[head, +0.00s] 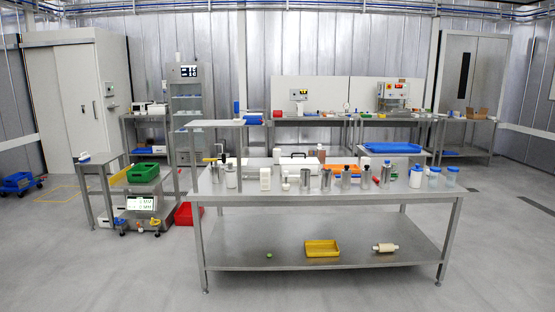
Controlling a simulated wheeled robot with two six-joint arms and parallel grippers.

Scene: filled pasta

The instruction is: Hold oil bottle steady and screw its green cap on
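Neither of my grippers shows in the head view. A steel worktable (330,202) stands ahead with a row of bottles and metal vessels on its top. A small brownish bottle-like thing (321,154) stands toward the back of the table. It may be the oil bottle, but it is too small to tell. A small green object (268,255) lies on the table's lower shelf at the left. It may be the green cap, but I cannot tell. No green cap can be made out on any bottle.
A yellow tray (322,248) and a pale roller (385,247) lie on the lower shelf. A cart with a green bin (143,172) and a red bin (188,214) stand to the left. The floor (495,255) at right and in front is clear.

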